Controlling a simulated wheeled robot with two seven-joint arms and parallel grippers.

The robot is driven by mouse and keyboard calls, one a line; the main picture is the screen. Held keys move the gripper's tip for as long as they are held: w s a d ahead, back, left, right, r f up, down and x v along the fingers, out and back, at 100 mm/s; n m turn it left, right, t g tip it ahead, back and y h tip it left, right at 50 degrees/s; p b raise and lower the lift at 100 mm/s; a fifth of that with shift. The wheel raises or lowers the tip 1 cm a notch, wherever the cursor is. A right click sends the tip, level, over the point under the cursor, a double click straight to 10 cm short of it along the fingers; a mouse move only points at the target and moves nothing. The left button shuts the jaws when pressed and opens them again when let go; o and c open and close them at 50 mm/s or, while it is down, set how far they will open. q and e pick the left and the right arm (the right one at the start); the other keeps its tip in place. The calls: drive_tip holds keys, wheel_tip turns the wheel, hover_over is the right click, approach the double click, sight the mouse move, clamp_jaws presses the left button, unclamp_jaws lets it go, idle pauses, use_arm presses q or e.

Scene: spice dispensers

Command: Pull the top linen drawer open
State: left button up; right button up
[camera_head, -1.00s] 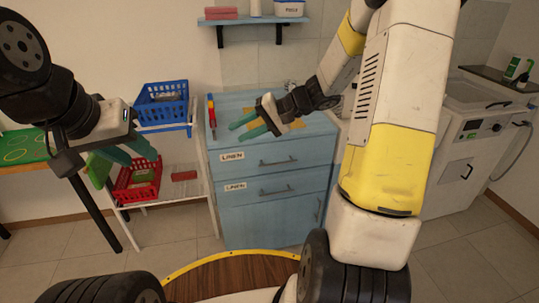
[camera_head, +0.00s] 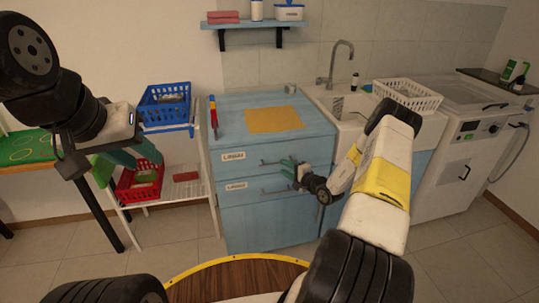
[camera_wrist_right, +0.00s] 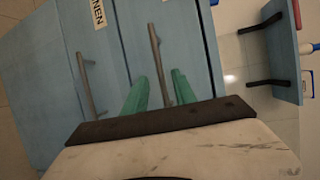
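The blue cabinet (camera_head: 265,215) has a top drawer (camera_head: 250,165) and a lower drawer (camera_head: 250,199), both labelled LINEN and both looking shut. My right gripper (camera_head: 285,167) is at the top drawer's front. In the right wrist view its green fingers (camera_wrist_right: 159,92) are open, one on either side of the top drawer's bar handle (camera_wrist_right: 155,50). Whether they touch the handle cannot be told. The lower drawer's handle (camera_wrist_right: 88,88) is to the left there. My left gripper (camera_head: 137,156) is open and empty, in front of the baskets, away from the cabinet.
A blue basket (camera_head: 165,108) and a red basket (camera_head: 140,184) sit on a white rack at left. A sink and a white basket (camera_head: 407,95) are at right. The floor before the cabinet is clear.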

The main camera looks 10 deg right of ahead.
drive_tip(key=shift+x, duration=2.7)
clamp_jaws()
